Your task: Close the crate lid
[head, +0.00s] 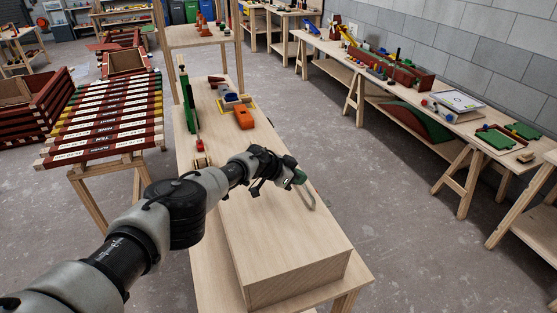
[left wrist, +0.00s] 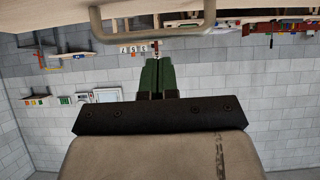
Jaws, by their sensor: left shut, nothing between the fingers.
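The crate (head: 298,279) is a long pale wooden box on the bench. Its lid (head: 285,235) lies flat over it, and I see no gap along the near edge; the far left part is hidden behind my arm. A grey-beige bar handle (head: 310,199) shows at the right edge. My left gripper (head: 300,177) is above the crate's right side, just beyond the handle. In the left wrist view its green fingers (left wrist: 157,76) are together and empty, and the handle (left wrist: 150,39) is apart from them. My right gripper is not in view.
The bench (head: 203,270) also carries an orange block (head: 243,117) and small coloured parts farther back. A rack of painted battens (head: 105,115) stands at the left. A long side bench (head: 455,130) runs along the right wall, with clear floor between.

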